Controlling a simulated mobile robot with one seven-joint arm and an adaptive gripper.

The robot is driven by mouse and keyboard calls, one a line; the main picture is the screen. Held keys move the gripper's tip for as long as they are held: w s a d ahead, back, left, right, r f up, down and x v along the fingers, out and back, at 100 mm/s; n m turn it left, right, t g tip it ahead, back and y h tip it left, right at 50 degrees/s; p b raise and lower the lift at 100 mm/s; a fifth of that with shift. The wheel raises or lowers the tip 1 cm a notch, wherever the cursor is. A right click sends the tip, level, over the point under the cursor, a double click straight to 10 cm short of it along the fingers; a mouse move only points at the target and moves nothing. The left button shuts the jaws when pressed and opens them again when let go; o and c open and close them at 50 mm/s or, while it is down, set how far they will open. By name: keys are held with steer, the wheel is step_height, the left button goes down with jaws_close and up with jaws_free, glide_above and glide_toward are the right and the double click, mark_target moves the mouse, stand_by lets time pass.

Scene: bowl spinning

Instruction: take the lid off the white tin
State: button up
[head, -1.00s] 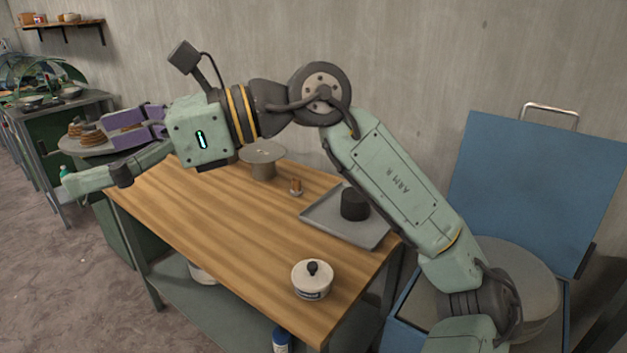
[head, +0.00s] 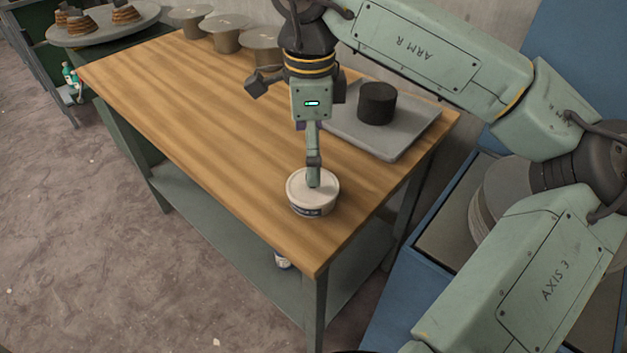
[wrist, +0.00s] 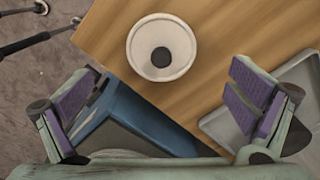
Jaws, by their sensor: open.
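The white tin (head: 309,207) stands upright on the wooden table near its front right corner. Its pale lid (head: 299,184) is on it, with a dark round knob (wrist: 161,57) at the lid's middle in the wrist view. My gripper (head: 313,180) points down over the tin, and one finger hides the knob in the head view. In the wrist view my gripper (wrist: 166,80) is open and empty, its purple-padded fingers wide apart. The tin lies between their sides but higher in that picture. I cannot tell whether a finger touches the lid.
A grey tray (head: 401,142) with a black cylinder (head: 377,103) lies behind and right of the tin. Several tan spools (head: 226,34) stand along the table's back. A blue chest (head: 424,230) is right of the table. The table's left half (head: 170,90) is clear.

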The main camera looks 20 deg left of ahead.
mark_target(304, 196)
steer(key=shift+w+d+f+p, duration=0.1)
steer(key=shift+f+p, duration=0.3)
steer(key=shift+f, duration=1.1)
steer(key=shift+w+f+p, duration=0.1)
steer(key=shift+f+p, duration=0.25)
steer(key=shift+f, duration=1.1)
steer(key=shift+s, duration=0.1)
jaws_close()
